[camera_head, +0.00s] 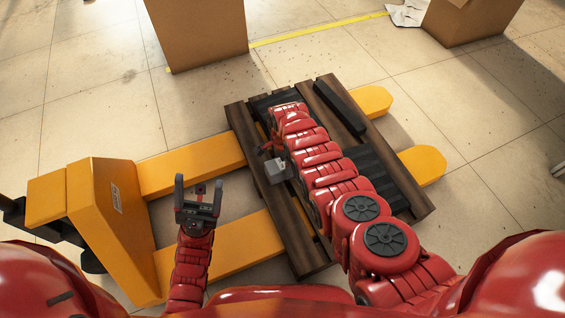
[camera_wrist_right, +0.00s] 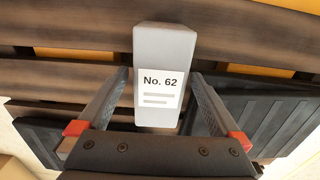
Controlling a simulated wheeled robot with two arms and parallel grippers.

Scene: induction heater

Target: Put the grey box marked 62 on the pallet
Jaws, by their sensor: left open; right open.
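The grey box marked 62 (camera_head: 277,170) is at the left slat of the dark wooden pallet (camera_head: 290,228) in the head view. In the right wrist view the box (camera_wrist_right: 164,55) shows its white "No. 62" label and stands out against the slats. My right gripper (camera_wrist_right: 160,85) is open, with one finger on each side of the box and a visible gap at each side. In the head view my right arm covers much of the pallet and most of that gripper. My left gripper (camera_head: 200,190) is open and empty, left of the pallet.
The pallet sits over the forks of a yellow pallet jack (camera_head: 110,215). Black ribbed pieces (camera_head: 375,170) and a black bar (camera_head: 340,107) lie on the pallet. Cardboard boxes (camera_head: 197,35) (camera_head: 470,20) stand behind on the tiled floor. Floor to the right is clear.

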